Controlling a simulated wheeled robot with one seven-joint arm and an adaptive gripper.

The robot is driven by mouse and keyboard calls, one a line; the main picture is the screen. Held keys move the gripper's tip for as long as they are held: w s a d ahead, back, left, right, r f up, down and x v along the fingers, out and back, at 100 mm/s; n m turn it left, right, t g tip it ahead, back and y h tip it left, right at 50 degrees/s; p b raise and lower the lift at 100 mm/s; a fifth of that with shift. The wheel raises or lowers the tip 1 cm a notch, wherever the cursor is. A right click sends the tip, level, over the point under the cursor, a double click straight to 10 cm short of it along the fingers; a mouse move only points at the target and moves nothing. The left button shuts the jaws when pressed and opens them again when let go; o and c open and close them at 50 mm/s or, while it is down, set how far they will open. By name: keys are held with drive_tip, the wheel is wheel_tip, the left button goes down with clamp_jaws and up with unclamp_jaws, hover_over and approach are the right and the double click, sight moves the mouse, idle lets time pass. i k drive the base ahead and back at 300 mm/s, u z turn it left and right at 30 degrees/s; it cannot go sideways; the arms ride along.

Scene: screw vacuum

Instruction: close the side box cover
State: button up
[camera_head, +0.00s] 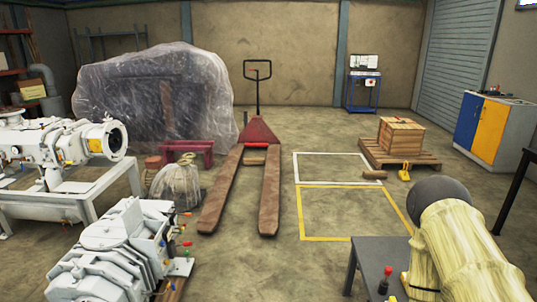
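I cannot pick out a side box cover for certain, nor whether one is open or shut. A white vacuum machine (118,262) with ribbed housing and small coloured fittings stands at the bottom left, cut off by the lower edge. A second white machine with a round flanged port (105,141) sits on a grey frame (75,202) at the left edge. My gripper is not in view. A pale yellow, cloth-like cylinder with a dark grey rounded end (455,240) fills the lower right; it may be part of my arm, but I cannot tell.
A red pallet jack (258,132) stands mid-floor. A wrapped bulk (155,95) is behind it. A crate (400,136) sits on a pallet (375,155) at right. A dark table (375,262) is at lower right. Floor inside the yellow marking (350,212) is clear.

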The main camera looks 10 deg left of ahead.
sight(133, 216)
drive_tip(key=i, duration=0.5)
drive_tip(key=u, duration=1.55)
drive_tip(key=i, duration=2.05)
drive_tip(key=u, duration=0.65)
